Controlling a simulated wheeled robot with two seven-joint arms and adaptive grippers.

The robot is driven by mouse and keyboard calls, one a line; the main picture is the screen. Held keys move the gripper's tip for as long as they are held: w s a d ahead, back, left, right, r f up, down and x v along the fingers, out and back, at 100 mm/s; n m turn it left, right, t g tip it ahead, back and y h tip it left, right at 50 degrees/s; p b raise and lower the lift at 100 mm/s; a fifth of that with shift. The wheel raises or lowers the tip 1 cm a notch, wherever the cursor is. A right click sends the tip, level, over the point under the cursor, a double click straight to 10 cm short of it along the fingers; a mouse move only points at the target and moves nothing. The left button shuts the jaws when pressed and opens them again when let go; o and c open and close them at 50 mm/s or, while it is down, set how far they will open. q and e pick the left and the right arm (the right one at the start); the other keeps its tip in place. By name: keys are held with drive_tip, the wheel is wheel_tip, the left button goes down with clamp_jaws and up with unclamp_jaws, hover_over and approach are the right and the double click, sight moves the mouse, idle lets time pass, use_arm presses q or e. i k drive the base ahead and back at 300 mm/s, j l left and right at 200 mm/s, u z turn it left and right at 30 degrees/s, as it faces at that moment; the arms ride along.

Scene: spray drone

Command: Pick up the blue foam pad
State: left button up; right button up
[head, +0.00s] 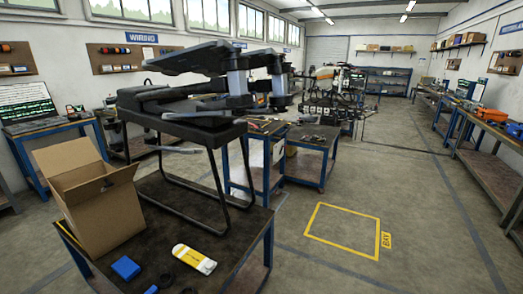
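The blue foam pad (126,268) is a small blue block lying on the dark top of the near table (225,253). It is at the lower left of the head view, just in front of an open cardboard box (112,218). Nothing covers it, and it lies flat. Neither of my grippers shows in this view, so their places relative to the pad cannot be seen.
A large black-framed device (185,122) stands over the table's back. Open floor with a yellow marked square (343,230) lies to the right.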

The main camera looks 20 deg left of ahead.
sight(125, 267)
drive_tip(key=i+l+u, duration=0.1)
drive_tip(key=u, duration=0.35)
drive_tip(key=i+l+u, duration=0.15)
drive_tip(key=u, duration=0.25)
drive_tip(key=i+l+u, duration=0.25)
drive_tip(key=u, duration=0.2)
drive_tip(key=i+l+u, duration=0.2)
drive_tip(key=l+u, duration=0.25)
drive_tip(key=j, duration=0.1)
